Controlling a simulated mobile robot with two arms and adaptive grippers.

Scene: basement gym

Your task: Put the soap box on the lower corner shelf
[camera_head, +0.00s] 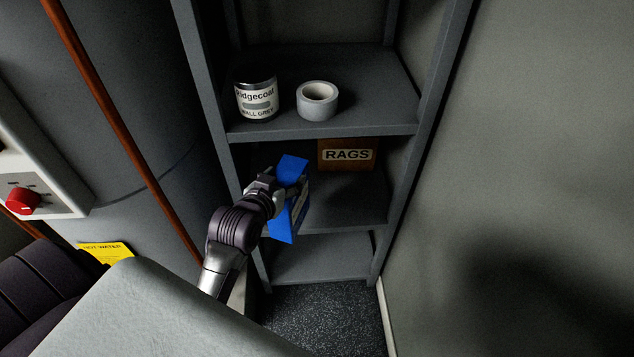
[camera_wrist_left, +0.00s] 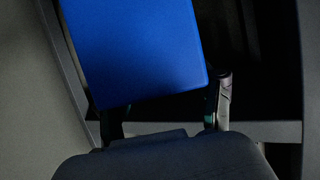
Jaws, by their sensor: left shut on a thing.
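A blue soap box (camera_head: 281,226) with a pale label is in my left gripper (camera_head: 281,192), which is shut on it. In the left wrist view the box's plain blue face (camera_wrist_left: 135,50) fills the upper middle, tilted, between the fingers. In the head view the box overlaps the left front of the shelf board with the rags box (camera_head: 340,205); I cannot tell whether it touches that board. The bottom board (camera_head: 320,258) below is bare where it shows. My right gripper is not in view.
The upper board (camera_head: 360,110) holds a paint tin (camera_head: 257,101) and a tape roll (camera_head: 317,100). A brown rags box (camera_head: 348,154) stands at the back of the board below. Grey shelf posts (camera_head: 403,190) flank the boards. A grey tank (camera_head: 120,100) is at left, a wall (camera_head: 540,150) at right.

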